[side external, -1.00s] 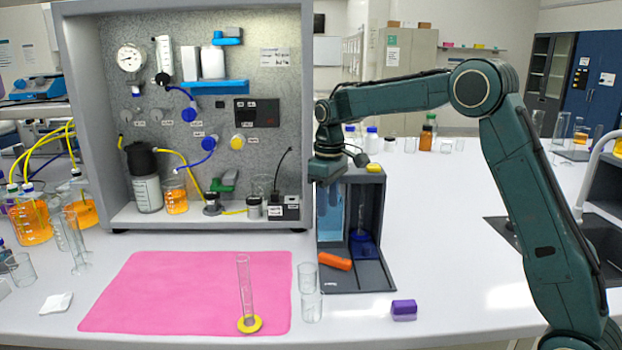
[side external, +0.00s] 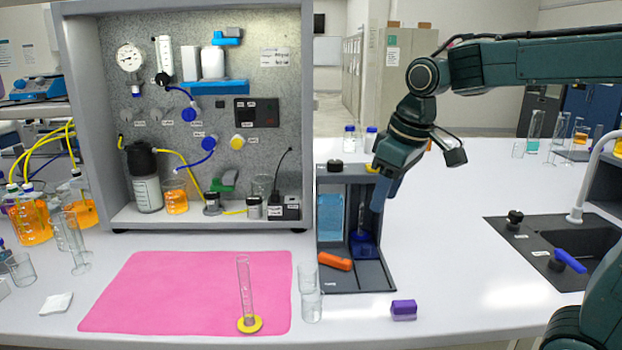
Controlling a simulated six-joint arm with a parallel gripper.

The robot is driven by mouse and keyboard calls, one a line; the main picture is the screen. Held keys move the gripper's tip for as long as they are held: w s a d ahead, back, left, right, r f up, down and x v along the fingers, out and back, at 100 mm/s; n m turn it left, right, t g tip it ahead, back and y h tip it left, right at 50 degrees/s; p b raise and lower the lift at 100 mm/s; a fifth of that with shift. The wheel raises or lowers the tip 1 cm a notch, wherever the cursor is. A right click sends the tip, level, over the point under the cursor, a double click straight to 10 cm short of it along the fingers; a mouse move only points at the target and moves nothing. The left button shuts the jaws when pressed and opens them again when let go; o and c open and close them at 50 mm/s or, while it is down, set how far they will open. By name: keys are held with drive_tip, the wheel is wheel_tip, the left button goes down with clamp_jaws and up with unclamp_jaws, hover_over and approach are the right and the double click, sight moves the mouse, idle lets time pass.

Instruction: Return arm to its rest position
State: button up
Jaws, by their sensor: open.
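My gripper (side external: 380,196) hangs at the end of my dark green arm, just right of the grey open-fronted stand (side external: 372,278) and partly in front of its right wall. It points down and a little left. I see nothing held in it, though its fingertips are small and seen from the side. My arm reaches in from the upper right, with its forearm nearly level above the bench.
A rig cabinet (side external: 75,150) stands left of the stand. A graduated cylinder (side external: 244,285) stands on the pink mat (side external: 150,295). Clear beakers (side external: 311,305) and a purple block (side external: 403,309) are in front. A sink (side external: 577,240) is right; the bench between is clear.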

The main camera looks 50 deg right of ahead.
drive_tip(key=s+a+f+m+t, duration=0.1)
drive_tip(key=s+f, duration=0.3)
drive_tip(key=s, duration=1.1)
drive_tip(key=shift+a+t, duration=0.65)
drive_tip(key=shift+t, duration=0.05)
drive_tip(key=shift+w, duration=0.1)
